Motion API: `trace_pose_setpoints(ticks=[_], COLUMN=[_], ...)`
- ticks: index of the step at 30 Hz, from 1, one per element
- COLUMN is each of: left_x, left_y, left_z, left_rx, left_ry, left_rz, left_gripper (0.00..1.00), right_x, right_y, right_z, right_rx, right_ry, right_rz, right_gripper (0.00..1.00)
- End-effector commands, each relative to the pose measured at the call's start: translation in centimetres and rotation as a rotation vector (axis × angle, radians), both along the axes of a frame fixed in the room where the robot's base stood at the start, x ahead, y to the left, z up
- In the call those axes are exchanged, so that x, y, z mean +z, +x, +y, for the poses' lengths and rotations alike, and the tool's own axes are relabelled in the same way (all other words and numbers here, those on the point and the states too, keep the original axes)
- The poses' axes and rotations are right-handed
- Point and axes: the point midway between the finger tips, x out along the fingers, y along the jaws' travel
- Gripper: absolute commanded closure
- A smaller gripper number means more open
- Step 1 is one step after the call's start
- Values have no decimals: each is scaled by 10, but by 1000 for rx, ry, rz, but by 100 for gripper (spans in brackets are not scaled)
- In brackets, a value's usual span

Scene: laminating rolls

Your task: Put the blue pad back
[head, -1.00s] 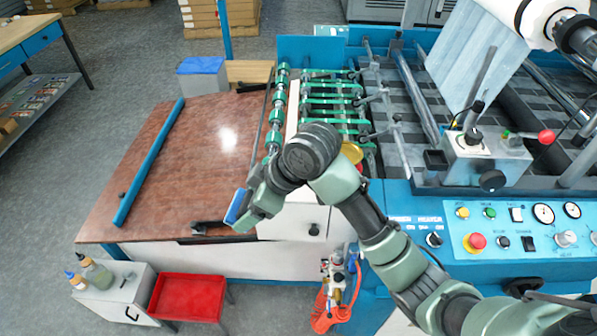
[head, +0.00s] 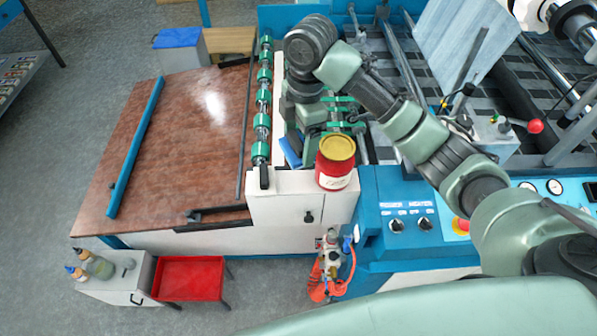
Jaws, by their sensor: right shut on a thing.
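The blue pad (head: 290,152) shows as a small blue piece at the end of my right gripper (head: 303,146). My right gripper is shut on it, pointing down beside the green-wheeled rollers, just left of a red can. My gripper and wrist hide part of the pad. I cannot tell whether the pad touches the white cabinet top below it. My left gripper is not in view.
The red can with a yellow lid (head: 336,162) stands close on the right of the gripper. The green-wheeled roller bar (head: 262,120) runs on the left. The brown table (head: 180,150) is mostly clear, with a blue bar (head: 136,145) along it.

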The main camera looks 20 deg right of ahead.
Motion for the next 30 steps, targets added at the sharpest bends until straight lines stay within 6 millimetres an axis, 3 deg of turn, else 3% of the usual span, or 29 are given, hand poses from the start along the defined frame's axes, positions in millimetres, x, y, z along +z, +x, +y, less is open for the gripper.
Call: trace_pose_setpoints(ticks=[1,3,9,14,22,30], left_x=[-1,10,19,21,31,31], left_y=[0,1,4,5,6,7], left_z=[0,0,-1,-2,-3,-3], left_rx=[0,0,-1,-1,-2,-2], left_ry=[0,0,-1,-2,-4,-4], left_rz=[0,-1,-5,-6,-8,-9], left_gripper=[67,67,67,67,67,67], right_x=[-17,-30,-70,-83,-119,-124], right_y=[-3,-2,-1,0,0,0], right_z=[1,-1,0,0,0,0], right_rx=[-1,-2,-2,-1,-2,0], right_ry=[4,-2,-1,1,0,1], right_rz=[9,7,2,0,1,-2], right_gripper=[74,74,74,74,74,74])
